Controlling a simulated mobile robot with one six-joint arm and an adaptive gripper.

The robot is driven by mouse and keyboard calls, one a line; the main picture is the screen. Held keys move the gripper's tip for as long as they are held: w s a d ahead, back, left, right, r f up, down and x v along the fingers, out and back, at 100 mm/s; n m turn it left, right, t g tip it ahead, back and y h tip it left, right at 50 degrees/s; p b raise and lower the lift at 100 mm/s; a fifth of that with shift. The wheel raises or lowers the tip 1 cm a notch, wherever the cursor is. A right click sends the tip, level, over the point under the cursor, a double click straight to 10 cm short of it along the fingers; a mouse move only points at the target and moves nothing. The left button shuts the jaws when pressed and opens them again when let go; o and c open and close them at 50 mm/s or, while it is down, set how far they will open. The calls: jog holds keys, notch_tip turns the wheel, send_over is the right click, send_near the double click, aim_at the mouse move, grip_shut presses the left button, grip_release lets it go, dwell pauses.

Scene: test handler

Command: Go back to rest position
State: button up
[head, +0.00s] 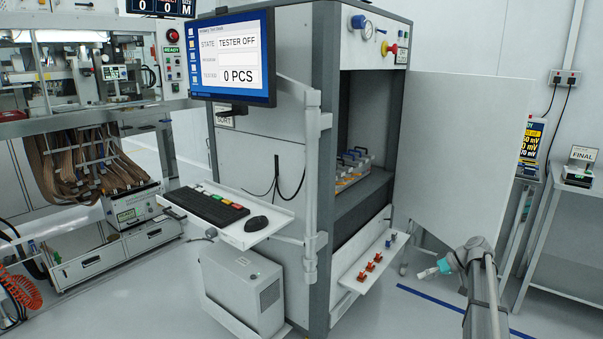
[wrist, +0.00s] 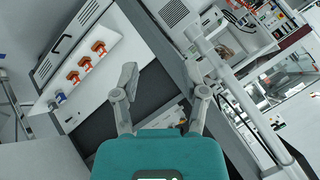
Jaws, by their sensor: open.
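My gripper (head: 428,273) is at the lower right of the head view, in front of the open white door and to the right of the handler. In the wrist view its two fingers (wrist: 163,98) stand apart with nothing between them. The handler cabinet (head: 262,190) stands in the middle with its door (head: 465,150) swung open to the right. Its monitor (head: 232,58) reads TESTER OFF and 0 PCS.
A narrow shelf (head: 352,283) with orange and blue pieces juts from the cabinet front, left of my gripper. A keyboard tray (head: 245,238) sticks out on the left. A metal bench (head: 560,210) stands at the right. Floor around my arm looks clear.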

jog(key=s+a+f+m+g+h, duration=0.1)
jog(key=s+a+f+h, duration=0.1)
jog(key=s+a, duration=0.6)
jog(key=s+a+f+m+g+h, duration=0.1)
jog(key=s+a+f+g+h, duration=0.15)
jog(key=s+a, duration=0.45)
jog(key=s+a+f+m+h, duration=0.2)
jog(key=s+a+h, duration=0.2)
jog(key=s+a, duration=0.65)
notch_tip(320, 180, up, 25)
jog(key=s+d+p, duration=0.1)
jog(key=p, duration=2.3)
jog(key=shift+d+f, duration=0.2)
jog(key=shift+s, duration=0.1)
grip_shut()
jog(key=shift+s, duration=0.15)
